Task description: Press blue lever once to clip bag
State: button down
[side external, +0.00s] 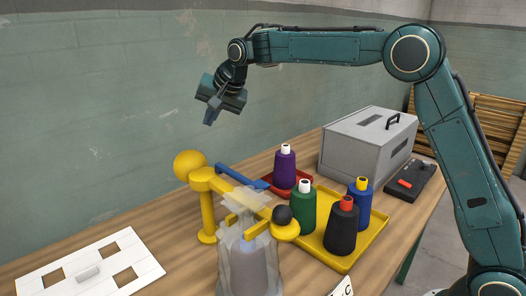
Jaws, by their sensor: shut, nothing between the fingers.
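The blue lever (241,174) sticks out from a yellow stand (207,205) with a yellow ball on top, on the wooden table. A clear bag (250,255) hangs at the front of the stand's yellow arms, around a greyish object. A black ball (282,215) sits at the end of the yellow bar beside the bag. My gripper (208,122) is shut and empty, pointing down in the air above and left of the lever, apart from it. The bag's lower end is cut off by the frame.
A yellow tray (372,245) holds green, black and blue spools, and a red tray (300,180) holds a purple one. A grey box (365,145) and a black device (408,182) stand behind. A white panel with square holes (90,265) lies at front left.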

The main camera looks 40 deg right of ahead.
aim_at(218, 163)
jog(key=shift+s+f, duration=0.25)
jog(key=shift+f, duration=1.15)
jog(key=shift+s+f, duration=0.25)
jog(key=shift+f, duration=1.1)
jog(key=shift+s+f, duration=0.25)
jog(key=shift+f, duration=1.15)
jog(key=shift+s+f, duration=0.1)
jog(key=shift+f, duration=0.55)
